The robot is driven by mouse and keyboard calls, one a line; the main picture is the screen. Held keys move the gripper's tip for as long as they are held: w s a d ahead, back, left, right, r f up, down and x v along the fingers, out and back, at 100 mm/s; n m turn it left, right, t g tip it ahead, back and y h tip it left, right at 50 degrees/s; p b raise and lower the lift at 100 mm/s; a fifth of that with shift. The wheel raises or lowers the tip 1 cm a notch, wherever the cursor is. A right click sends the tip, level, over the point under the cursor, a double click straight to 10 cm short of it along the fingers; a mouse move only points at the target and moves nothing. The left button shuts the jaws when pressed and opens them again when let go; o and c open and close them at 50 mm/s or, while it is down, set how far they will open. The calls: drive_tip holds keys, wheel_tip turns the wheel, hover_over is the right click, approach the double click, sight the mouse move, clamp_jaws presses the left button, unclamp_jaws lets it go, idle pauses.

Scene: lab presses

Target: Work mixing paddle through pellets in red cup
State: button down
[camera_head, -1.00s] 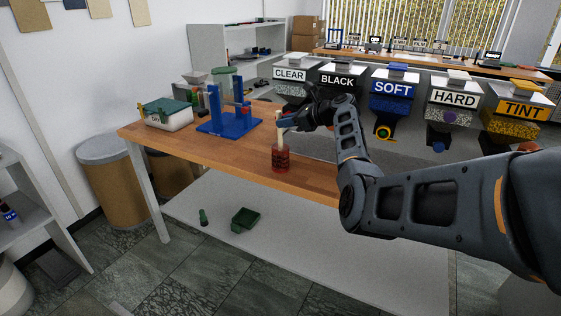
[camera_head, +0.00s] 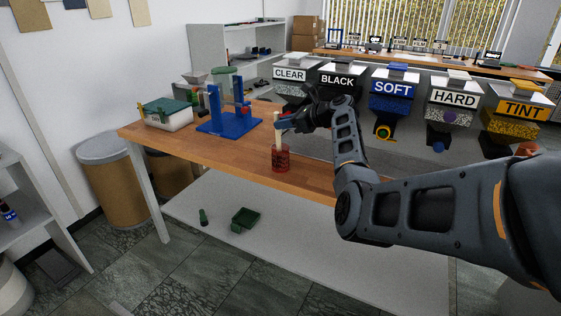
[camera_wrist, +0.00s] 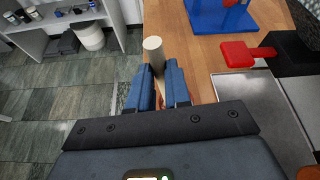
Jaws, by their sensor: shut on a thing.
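The red cup (camera_head: 281,160) is see-through and stands upright on the wooden bench near its front edge, with dark markings on its side. The mixing paddle (camera_head: 278,131) has a pale round handle and stands nearly upright with its lower end inside the cup. My gripper (camera_head: 287,122) is above the cup, shut on the paddle's handle. In the wrist view the handle's round top (camera_wrist: 152,44) sticks up between the blue fingers (camera_wrist: 160,88). The pellets cannot be made out clearly, and the cup is hidden behind the gripper in the wrist view.
A blue press (camera_head: 228,124) and a white box with a green lid (camera_head: 168,114) stand left on the bench (camera_head: 200,144). Labelled hoppers (camera_head: 392,88) line the right side. A red-handled item (camera_wrist: 240,53) lies right of the gripper. A green tray (camera_head: 245,217) is below the bench.

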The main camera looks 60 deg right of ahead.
wheel_tip(320, 180, up, 12)
drive_tip(key=shift+d+f, duration=0.2)
drive_tip(key=shift+d, duration=0.15)
idle(0.5)
idle(0.5)
